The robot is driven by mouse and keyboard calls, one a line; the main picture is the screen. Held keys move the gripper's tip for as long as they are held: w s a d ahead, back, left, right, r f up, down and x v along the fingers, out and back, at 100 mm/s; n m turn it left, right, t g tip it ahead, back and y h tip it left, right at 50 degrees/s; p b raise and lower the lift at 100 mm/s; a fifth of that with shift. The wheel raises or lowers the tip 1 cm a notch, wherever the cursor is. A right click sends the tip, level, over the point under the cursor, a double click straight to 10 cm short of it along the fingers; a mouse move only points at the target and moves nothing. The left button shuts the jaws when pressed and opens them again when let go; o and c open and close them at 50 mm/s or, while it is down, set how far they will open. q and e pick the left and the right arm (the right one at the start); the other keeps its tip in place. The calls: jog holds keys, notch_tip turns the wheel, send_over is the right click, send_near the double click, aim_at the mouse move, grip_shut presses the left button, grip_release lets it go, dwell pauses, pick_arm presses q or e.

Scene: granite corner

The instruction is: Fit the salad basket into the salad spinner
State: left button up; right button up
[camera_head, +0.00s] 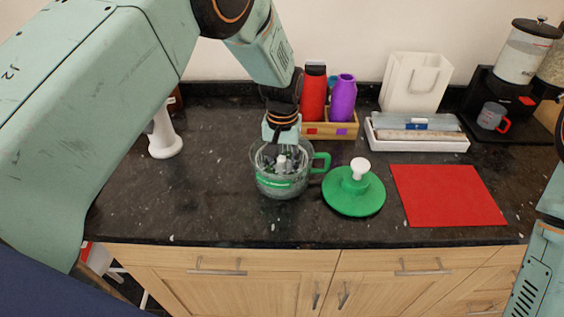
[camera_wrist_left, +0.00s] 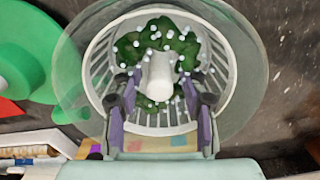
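The salad spinner bowl (camera_head: 273,188) is clear, with a green handle, and stands upright on the dark counter. The white slotted salad basket (camera_wrist_left: 225,62) sits inside the clear bowl wall (camera_wrist_left: 252,70) in the left wrist view, holding green leaves and pale beads around a white central post (camera_wrist_left: 160,76). My left gripper (camera_head: 281,152) points down over the bowl. In the left wrist view its fingers (camera_wrist_left: 160,92) stand open on both sides of the post, with small gaps. The basket's underside is hidden. My right gripper is out of view; only my right arm shows.
The green lid (camera_head: 352,197) with a white knob lies right of the bowl. Farther right is a red mat (camera_head: 446,196). Behind stand a wooden caddy with bottles (camera_head: 342,98), a white tray (camera_head: 420,143), a white bag and a coffee machine.

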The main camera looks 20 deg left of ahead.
aim_at(281, 158)
pick_arm(q)
jog(key=shift+s+r, duration=0.25)
jog(key=shift+r, duration=0.2)
notch_tip(281, 158, up, 11)
jog(key=shift+r, duration=0.1)
jog(key=shift+w+r, duration=0.25)
jog(key=shift+s+r, duration=0.1)
jog(key=shift+s, duration=0.1)
